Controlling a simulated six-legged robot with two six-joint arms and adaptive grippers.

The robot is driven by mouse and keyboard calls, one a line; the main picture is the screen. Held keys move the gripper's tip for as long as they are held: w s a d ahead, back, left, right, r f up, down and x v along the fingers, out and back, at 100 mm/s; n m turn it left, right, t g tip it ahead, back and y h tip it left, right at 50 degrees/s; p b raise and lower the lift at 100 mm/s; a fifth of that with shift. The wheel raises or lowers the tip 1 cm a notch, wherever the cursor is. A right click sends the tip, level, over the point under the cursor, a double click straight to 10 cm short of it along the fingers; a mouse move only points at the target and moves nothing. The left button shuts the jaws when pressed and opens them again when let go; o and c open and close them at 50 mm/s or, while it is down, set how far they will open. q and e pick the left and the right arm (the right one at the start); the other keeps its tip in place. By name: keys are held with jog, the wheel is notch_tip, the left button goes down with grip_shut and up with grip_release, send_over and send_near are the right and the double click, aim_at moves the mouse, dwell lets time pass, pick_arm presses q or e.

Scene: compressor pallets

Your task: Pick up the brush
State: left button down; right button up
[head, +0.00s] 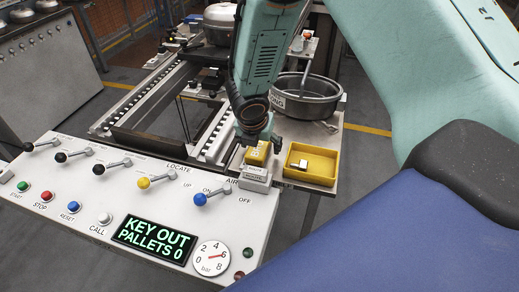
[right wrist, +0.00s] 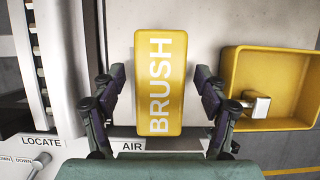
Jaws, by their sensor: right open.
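The brush (right wrist: 160,110) is a yellow block with the white word BRUSH on its top face. In the head view the brush (head: 256,154) sits on a pale labelled block (head: 256,177) beside the console's right end. My right gripper (head: 257,138) is directly above it, pointing down. In the right wrist view my right gripper (right wrist: 160,78) is open, with one finger on each side of the brush. Gaps show between the fingers and the brush. In the head view the arm partly hides the brush. My left gripper is not in view.
A yellow tray (head: 324,178) with a small pale-headed object (right wrist: 256,103) lies just right of the brush. A dark round pan (head: 318,105) stands behind it. The lever console (head: 75,225) is to the left, with a roller frame (head: 128,115) behind it.

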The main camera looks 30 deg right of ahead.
jog(key=shift+d+f, duration=0.1)
jog(key=shift+f, duration=0.1)
jog(key=shift+a+r, duration=0.2)
jog(key=shift+a, duration=0.05)
jog(key=shift+c, duration=0.4)
jog(key=shift+d+f, duration=0.15)
jog(key=shift+d, duration=0.05)
jog(key=c, duration=0.4)
jog(key=shift+a, duration=0.15)
jog(key=c, duration=0.8)
